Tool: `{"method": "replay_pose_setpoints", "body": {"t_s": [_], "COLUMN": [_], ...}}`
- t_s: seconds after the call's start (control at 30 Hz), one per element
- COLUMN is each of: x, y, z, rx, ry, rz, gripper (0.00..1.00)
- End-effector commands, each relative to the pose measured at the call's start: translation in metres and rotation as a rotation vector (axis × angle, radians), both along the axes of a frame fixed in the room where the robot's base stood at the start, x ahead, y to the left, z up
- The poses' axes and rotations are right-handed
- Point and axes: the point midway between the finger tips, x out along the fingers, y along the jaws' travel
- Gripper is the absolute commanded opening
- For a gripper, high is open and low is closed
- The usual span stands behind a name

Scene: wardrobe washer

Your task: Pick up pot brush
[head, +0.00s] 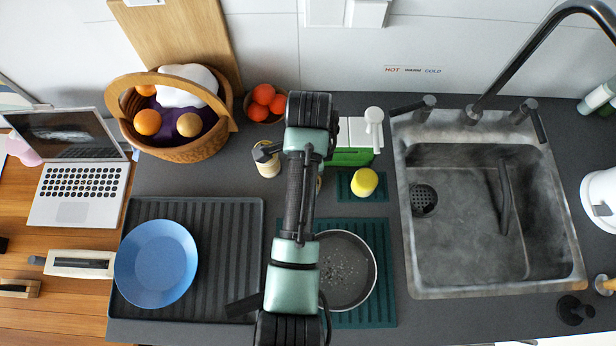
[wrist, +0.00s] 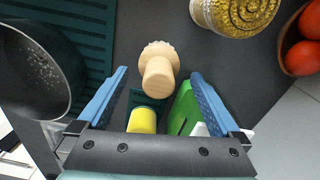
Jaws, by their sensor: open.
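In the wrist view, the pot brush (wrist: 157,78) is a pale wooden piece with a rounded knob handle and a wider bristled end. It stands on the dark counter, knob towards the camera. My gripper (wrist: 158,73) is open, with one blue finger on each side of the brush in the picture. Clear gaps show between the fingers and the brush, and nothing is held. I cannot tell how far above the brush the fingertips are. In the head view my arm hides the gripper and most of the brush.
Near the brush are a yellow item (head: 364,182), a green item (head: 350,157), a jar (head: 266,160) and a pan (head: 346,270) on a teal mat. A bowl of red-orange fruit (head: 264,102) stands behind. The sink (head: 470,220) is to the right.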

Motion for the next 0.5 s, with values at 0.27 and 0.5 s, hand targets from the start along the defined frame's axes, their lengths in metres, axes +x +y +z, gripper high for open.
{"method": "replay_pose_setpoints", "body": {"t_s": [0.27,0.5], "x": [-0.003,-0.003], "y": [0.002,0.002], "z": [-0.037,-0.042], "rx": [0.001,0.000], "ry": [0.003,0.001], "rz": [-0.001,-0.001], "gripper": [1.00,1.00]}}
